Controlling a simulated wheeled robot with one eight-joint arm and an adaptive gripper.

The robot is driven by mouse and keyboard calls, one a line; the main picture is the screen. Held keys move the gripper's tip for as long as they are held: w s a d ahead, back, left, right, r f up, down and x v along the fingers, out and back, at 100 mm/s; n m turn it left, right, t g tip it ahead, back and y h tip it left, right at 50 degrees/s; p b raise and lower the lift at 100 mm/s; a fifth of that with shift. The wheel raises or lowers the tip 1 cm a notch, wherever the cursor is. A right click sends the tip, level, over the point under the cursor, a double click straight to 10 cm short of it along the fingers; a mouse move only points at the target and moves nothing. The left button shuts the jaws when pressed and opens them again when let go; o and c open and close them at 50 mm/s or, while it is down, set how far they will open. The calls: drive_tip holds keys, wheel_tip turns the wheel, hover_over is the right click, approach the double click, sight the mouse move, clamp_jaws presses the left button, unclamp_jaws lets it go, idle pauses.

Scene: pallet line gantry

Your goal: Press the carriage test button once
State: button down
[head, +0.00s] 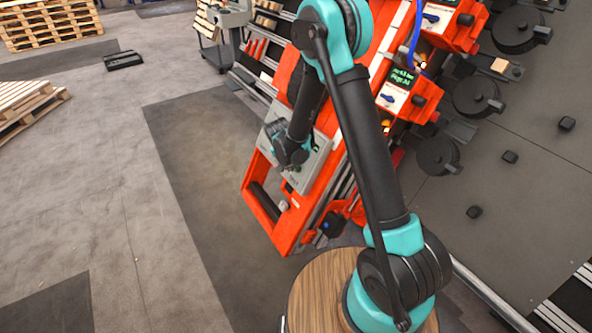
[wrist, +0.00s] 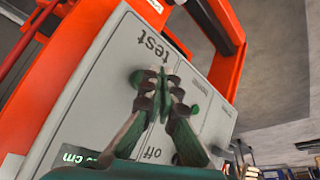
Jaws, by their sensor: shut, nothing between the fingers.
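A grey control box (wrist: 95,95) fills the middle of the wrist view. It carries the word "test" near its upper edge and "off" lower down, both turned over. My gripper (wrist: 164,72) is shut and empty, its fingertips in front of the box face close to the "test" label. The fingers cover part of the face, and I cannot clearly make out the test button or tell whether the tips touch it. A lit display reading "cm" (wrist: 75,157) shows at the lower left. In the head view the box (head: 318,160) sits on the orange carriage, partly behind my gripper.
The orange carriage frame (head: 262,212) surrounds the box. Orange units with small screens (head: 401,80) and round black discs (head: 477,97) stand to the right. Wooden pallets (head: 50,22) lie at the far left.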

idle(0.4)
drive_tip(key=shift+w+d+f, duration=0.15)
drive_tip(key=shift+w+d, duration=0.1)
drive_tip(key=shift+d, duration=0.05)
drive_tip(key=shift+w+d+f, duration=0.25)
drive_tip(key=shift+d, duration=0.15)
idle(0.9)
idle(0.3)
drive_tip(key=shift+s+a+r, duration=0.45)
drive_tip(key=shift+s+a, duration=0.05)
drive_tip(key=shift+a, duration=0.15)
drive_tip(key=s+a+r, duration=0.1)
drive_tip(key=a, duration=0.1)
drive_tip(key=s+a+r, duration=0.1)
drive_tip(key=shift+s+a+r, duration=0.15)
drive_tip(key=shift+s+a, duration=0.05)
drive_tip(key=shift+a, duration=0.15)
idle(0.3)
idle(0.6)
